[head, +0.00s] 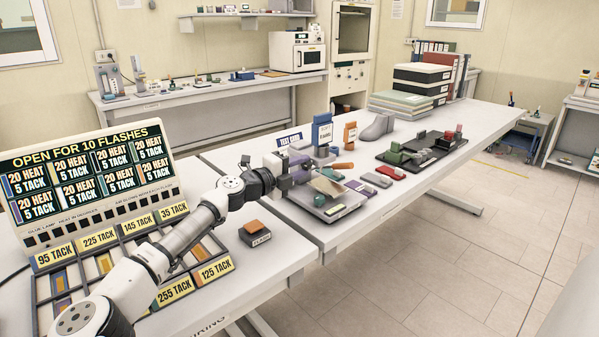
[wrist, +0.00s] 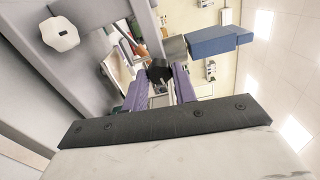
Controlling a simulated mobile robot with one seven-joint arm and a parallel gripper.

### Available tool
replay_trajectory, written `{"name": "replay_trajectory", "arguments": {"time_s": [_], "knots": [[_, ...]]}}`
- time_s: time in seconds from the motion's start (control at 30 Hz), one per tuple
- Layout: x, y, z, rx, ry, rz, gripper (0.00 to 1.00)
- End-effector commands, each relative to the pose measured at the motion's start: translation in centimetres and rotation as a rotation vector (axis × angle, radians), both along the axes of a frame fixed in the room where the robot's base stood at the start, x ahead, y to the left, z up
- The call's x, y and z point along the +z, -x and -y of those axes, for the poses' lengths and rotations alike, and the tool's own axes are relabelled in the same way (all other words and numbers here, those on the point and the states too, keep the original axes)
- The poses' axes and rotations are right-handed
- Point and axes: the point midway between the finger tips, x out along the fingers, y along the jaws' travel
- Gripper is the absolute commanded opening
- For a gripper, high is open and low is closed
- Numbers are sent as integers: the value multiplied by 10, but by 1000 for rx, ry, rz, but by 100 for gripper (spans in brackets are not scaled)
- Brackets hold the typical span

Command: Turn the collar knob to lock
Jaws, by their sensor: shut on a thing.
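A black knob (wrist: 160,69), which I take to be the collar knob, shows in the middle of the wrist view. My gripper (wrist: 160,84) has its two purple fingers on either side of it and is shut on it. In the head view my gripper (head: 284,168) is at the near left end of the far table, beside the grey device there. The knob cannot be made out in the head view, and any lock marking is not visible.
In the wrist view a white many-sided knob (wrist: 59,33) sits on a grey surface at left, and a blue block (wrist: 212,42) is at right.

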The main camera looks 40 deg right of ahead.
Motion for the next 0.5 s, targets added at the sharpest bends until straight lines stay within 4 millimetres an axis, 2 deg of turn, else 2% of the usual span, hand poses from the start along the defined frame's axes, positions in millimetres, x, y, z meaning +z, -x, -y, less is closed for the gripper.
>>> {"name": "replay_trajectory", "arguments": {"time_s": [0.23,0.5], "knots": [[-2,1,0,-2,-8,104,5],[-2,1,0,-3,-14,143,5]]}}
